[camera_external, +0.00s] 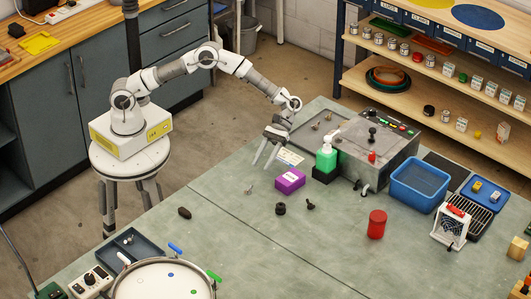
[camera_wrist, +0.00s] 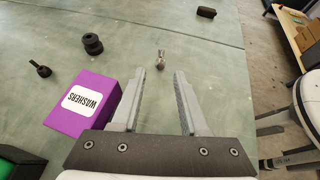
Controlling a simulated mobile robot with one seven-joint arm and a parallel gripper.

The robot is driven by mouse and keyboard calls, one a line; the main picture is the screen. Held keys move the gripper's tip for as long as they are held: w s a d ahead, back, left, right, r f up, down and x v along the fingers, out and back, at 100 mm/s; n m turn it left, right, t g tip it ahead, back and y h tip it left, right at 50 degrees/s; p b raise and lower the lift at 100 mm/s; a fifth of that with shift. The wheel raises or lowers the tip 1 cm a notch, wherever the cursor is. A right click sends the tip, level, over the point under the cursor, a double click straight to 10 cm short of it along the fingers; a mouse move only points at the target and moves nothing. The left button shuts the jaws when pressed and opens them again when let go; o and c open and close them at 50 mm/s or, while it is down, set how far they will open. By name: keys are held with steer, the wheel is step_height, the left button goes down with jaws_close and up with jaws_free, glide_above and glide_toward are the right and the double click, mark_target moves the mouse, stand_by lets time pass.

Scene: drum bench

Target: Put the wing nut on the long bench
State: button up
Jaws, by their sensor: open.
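A small silvery metal piece (camera_external: 249,190), which looks like the wing nut, lies on the grey-green table. It also shows in the wrist view (camera_wrist: 161,61), beyond and between my fingertips; its exact shape is too small to tell. My gripper (camera_external: 263,166) is open and empty, pointing down above the table, apart from the piece. Its two fingers show in the wrist view (camera_wrist: 168,78) with bare tabletop between them. A long wood-topped bench (camera_external: 85,22) over grey cabinets stands at the back left; which surface is the long bench I cannot tell.
A purple washers box (camera_wrist: 90,103) stands close left of my fingers in the wrist view. A black spool (camera_external: 281,208) and a dark knobbed piece (camera_external: 310,204) lie nearby.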

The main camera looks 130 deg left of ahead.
steer(key=v, duration=0.7)
steer(key=s+d+r+m+g+y, duration=0.1)
steer(key=s+d+r+m+y, duration=0.35)
steer(key=d+r, duration=0.3)
steer(key=s+d+r+m+g+y, duration=0.1)
steer(key=s+d+r+m+y, duration=0.2)
steer(key=s+d+r+m, duration=0.45)
steer(key=s+d+m+t+y, duration=0.2)
steer(key=s+d+m, duration=0.1)
steer(key=s, duration=0.6)
steer(key=s+d+m+t+y, duration=0.2)
steer(key=s+d+m+t, duration=0.1)
steer(key=s, duration=0.7)
steer(key=shift+d+m+p, duration=0.25)
steer(key=shift+m+p, duration=0.05)
steer(key=shift+m, duration=0.6)
steer(key=shift+o, duration=0.5)
steer(key=shift+s+f+y, duration=0.25)
steer(key=shift+s, duration=0.05)
